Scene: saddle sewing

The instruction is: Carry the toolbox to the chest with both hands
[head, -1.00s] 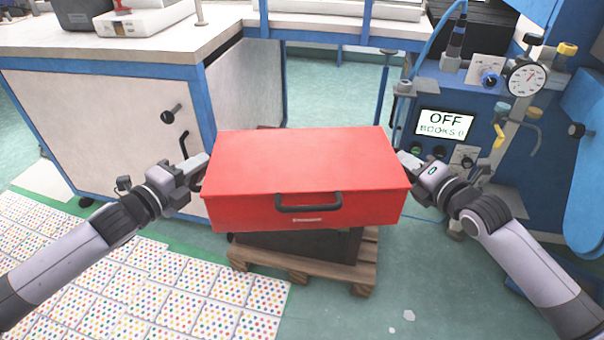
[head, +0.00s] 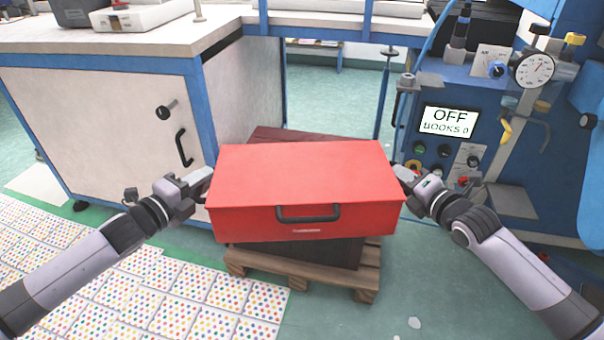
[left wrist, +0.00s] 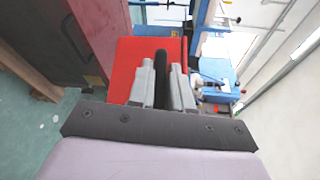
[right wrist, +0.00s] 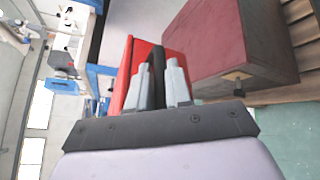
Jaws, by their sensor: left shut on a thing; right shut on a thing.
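The red toolbox (head: 305,175), with a dark front handle, is held level between my two grippers. My left gripper (head: 203,184) is shut at its left end; in the left wrist view the fingers close on a black side handle (left wrist: 161,72). My right gripper (head: 403,175) is shut at its right end, on another black side handle (right wrist: 157,75). The dark red chest (head: 285,134) shows behind and beneath the toolbox, which hides most of it in the head view. The chest also shows in the right wrist view (right wrist: 235,45). The exact gap between them cannot be told.
The chest stands on a wooden pallet (head: 300,277). A white and blue workbench cabinet (head: 105,125) is close on the left. A blue machine (head: 450,160) with an OFF screen and knobs is close on the right. Dotted sheets (head: 150,290) cover the floor at front left.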

